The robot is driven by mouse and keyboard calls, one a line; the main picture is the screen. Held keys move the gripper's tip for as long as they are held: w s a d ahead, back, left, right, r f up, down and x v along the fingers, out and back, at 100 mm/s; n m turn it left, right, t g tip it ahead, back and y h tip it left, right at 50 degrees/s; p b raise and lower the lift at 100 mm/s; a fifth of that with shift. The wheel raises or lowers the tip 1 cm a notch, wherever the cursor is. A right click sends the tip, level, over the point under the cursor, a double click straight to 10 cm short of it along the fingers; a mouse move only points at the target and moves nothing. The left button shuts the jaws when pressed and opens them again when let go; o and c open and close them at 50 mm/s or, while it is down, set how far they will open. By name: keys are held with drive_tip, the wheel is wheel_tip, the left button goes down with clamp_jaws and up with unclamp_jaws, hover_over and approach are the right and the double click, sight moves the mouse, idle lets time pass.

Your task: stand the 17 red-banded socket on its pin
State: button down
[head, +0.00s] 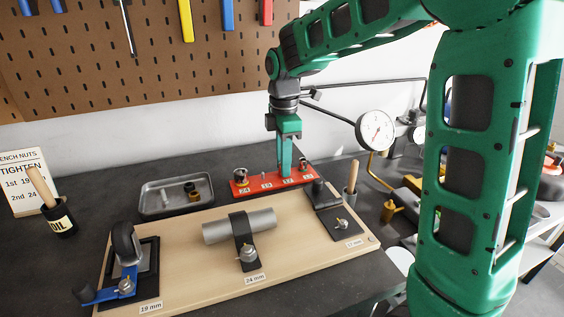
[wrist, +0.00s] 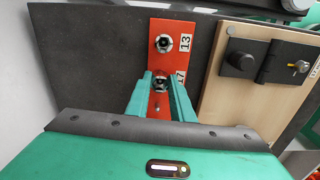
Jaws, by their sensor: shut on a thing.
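The red rail (head: 252,188) lies at the back of the bench, with number labels beside its pins. My gripper (head: 285,173) points straight down over the 17 place. In the wrist view its fingers (wrist: 161,84) are shut on the 17 socket (wrist: 160,78), which sits upright beside the 17 label. I cannot tell whether the socket is fully down on its pin, and its red band does not show clearly. In the head view the fingers mostly hide it.
Another socket (wrist: 164,43) stands at the 13 place, close to the fingers, and one (head: 241,177) at the 24 place. A bare pin (wrist: 157,108) shows nearer the wrist camera. A metal tray (head: 163,211) holds loose pieces. The wooden board (head: 190,278) carries clamped fixtures.

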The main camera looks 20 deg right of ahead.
drive_tip(key=c, duration=1.5)
unclamp_jaws()
drive_tip(key=shift+o, duration=0.2)
wheel_tip(320, 180, up, 11)
drive_tip(key=s+d+f+m, duration=0.4)
drive_tip(key=s+m, duration=0.4)
drive_tip(key=s, duration=0.2)
drive_tip(key=s+d+f+m, duration=0.5)
drive_tip(key=s+d+m, duration=0.2)
drive_tip(key=s, duration=0.3)
drive_tip(key=s+d+f+m, duration=0.4)
drive_tip(key=s+d+m, duration=0.2)
drive_tip(key=s, duration=0.5)
drive_tip(key=m, duration=0.2)
drive_tip(key=shift+d+f+m, duration=0.2)
drive_tip(key=shift+f+m, duration=0.1)
drive_tip(key=shift+s, duration=0.1)
